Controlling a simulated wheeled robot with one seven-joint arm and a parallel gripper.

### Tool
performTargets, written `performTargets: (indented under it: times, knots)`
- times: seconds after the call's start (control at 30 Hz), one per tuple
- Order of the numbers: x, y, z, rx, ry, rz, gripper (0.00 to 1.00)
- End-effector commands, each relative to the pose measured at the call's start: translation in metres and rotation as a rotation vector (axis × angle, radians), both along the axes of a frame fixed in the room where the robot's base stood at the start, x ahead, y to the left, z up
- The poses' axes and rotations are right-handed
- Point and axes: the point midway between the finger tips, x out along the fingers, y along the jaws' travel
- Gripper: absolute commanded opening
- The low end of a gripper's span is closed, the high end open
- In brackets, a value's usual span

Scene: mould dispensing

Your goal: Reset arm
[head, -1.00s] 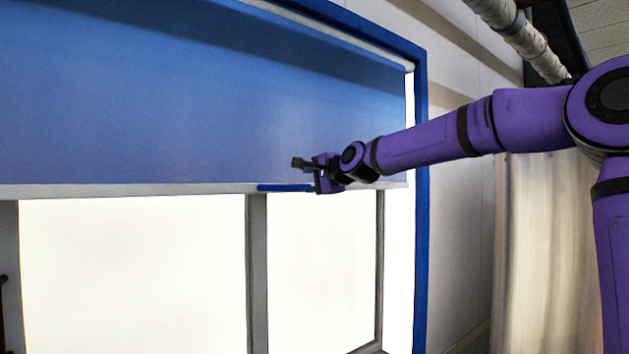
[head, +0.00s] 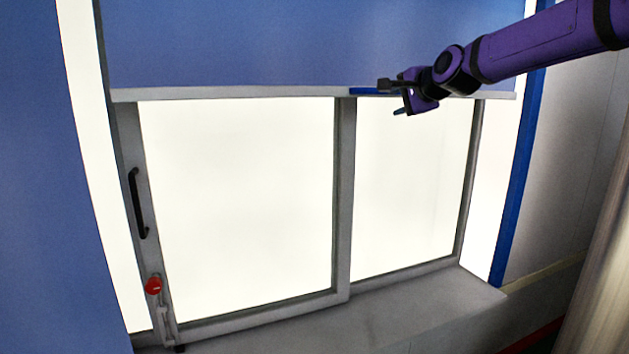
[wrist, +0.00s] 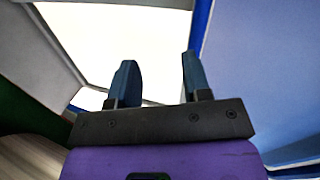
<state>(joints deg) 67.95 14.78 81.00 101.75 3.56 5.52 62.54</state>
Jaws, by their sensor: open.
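My gripper (head: 393,98) is at the end of my purple arm, at the upper right in the head view. It appears in front of the blue handle strip (head: 366,91) on the bottom bar of the blue blind. Whether it touches the strip is unclear. In the wrist view my gripper (wrist: 157,80) has its two fingers apart with nothing between them. Bright window and blue surfaces show beyond the fingers.
The blue blind (head: 250,45) hangs over the upper window, its pale bottom bar (head: 230,93) across the frame. The window has a black handle (head: 138,203) and a red knob (head: 153,285) at left. A grey sill (head: 420,305) runs below.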

Motion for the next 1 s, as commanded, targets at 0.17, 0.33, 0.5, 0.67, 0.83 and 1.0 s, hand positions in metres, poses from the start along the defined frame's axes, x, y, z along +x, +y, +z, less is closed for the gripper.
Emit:
performTargets:
  times: [0.17,0.33,0.5,0.67,0.83,1.0]
  knots:
    - [-0.037,0.040,-0.066,-0.321,0.132,0.087,0.44]
    - [-0.086,0.047,-0.106,-0.598,0.237,0.160,0.44]
    - [-0.146,0.040,-0.122,-0.826,0.323,0.224,0.44]
    - [-0.208,0.024,-0.126,-0.988,0.387,0.285,0.44]
    - [-0.279,0.002,-0.128,-1.100,0.437,0.360,0.44]
    - [-0.350,-0.022,-0.135,-1.157,0.464,0.463,0.44]
